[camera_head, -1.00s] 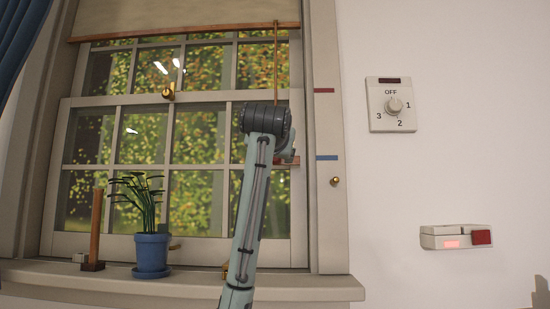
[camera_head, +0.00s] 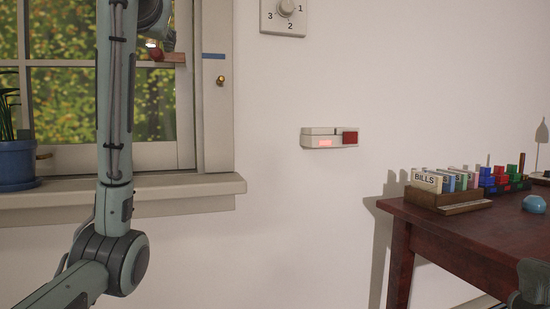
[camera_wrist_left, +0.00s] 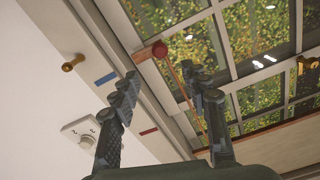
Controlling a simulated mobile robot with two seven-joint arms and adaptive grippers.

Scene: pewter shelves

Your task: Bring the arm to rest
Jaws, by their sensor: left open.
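In the head view my left arm rises in front of the window at the left.
The window sill (camera_head: 210,188) and a blue plant pot (camera_head: 16,165) are near the arm. A desk (camera_head: 440,228) with a BILLS holder (camera_head: 450,200) stands right.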

